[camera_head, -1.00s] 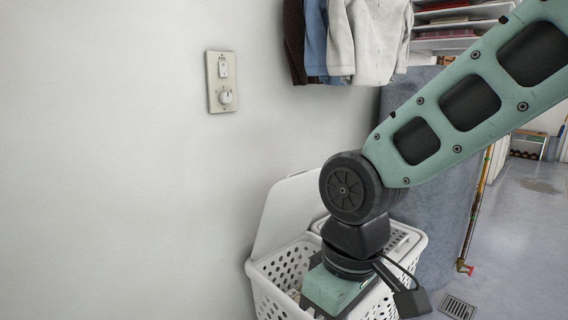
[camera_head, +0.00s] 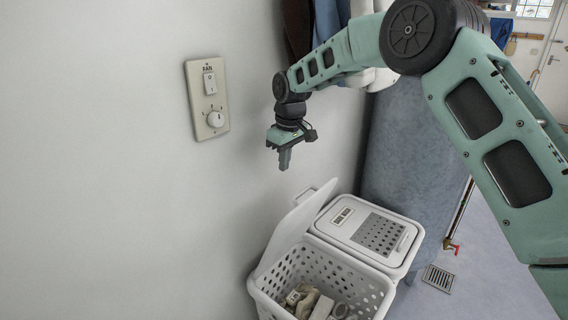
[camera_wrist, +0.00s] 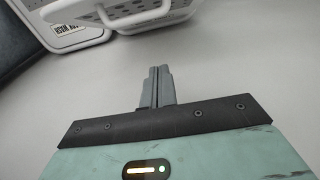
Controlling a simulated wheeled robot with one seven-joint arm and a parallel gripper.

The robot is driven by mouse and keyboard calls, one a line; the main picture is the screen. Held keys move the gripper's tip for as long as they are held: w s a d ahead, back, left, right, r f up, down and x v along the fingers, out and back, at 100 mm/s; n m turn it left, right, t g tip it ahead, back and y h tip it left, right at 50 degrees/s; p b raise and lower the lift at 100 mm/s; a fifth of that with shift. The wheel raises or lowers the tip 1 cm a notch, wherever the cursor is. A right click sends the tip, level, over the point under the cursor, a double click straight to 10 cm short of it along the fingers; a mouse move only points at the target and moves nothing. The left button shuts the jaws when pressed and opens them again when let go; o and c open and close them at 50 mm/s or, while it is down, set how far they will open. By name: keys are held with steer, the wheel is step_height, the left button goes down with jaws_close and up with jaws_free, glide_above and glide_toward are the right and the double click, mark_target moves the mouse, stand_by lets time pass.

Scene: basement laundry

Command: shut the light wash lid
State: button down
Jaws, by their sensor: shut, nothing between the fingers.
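A white laundry hamper (camera_head: 332,268) has two compartments side by side against the wall. The near-left compartment is open, with clothes inside. Its raised lid (camera_head: 292,228) leans up on the wall side; I take it as the light wash lid, though no label on it is readable. The other compartment's lid (camera_head: 352,226) is shut and carries a label. My gripper (camera_head: 285,160) is shut and empty, pointing down above the raised lid and apart from it. In the wrist view my gripper's fingers (camera_wrist: 159,82) are together, with white hamper parts (camera_wrist: 135,14) at the top.
A wall switch plate (camera_head: 207,98) is left of my arm. Hanging clothes (camera_head: 328,20) are behind my arm. A blue-grey rounded surface (camera_head: 405,145) stands behind the hamper. Floor with a drain grate (camera_head: 438,279) is clear at right.

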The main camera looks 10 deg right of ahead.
step_height(320, 180, down, 9)
steer(key=p, duration=0.2)
steer(key=shift+s+d+r+p, duration=0.15)
steer(key=shift+s+d+r, duration=0.25)
steer(key=shift+s, duration=0.25)
steer(key=shift+s+d+r+p, duration=0.15)
steer(key=shift+s+d+r, duration=0.15)
steer(key=shift+s+d, duration=0.25)
steer(key=shift+s+f, duration=0.1)
steer(key=shift+s, duration=0.05)
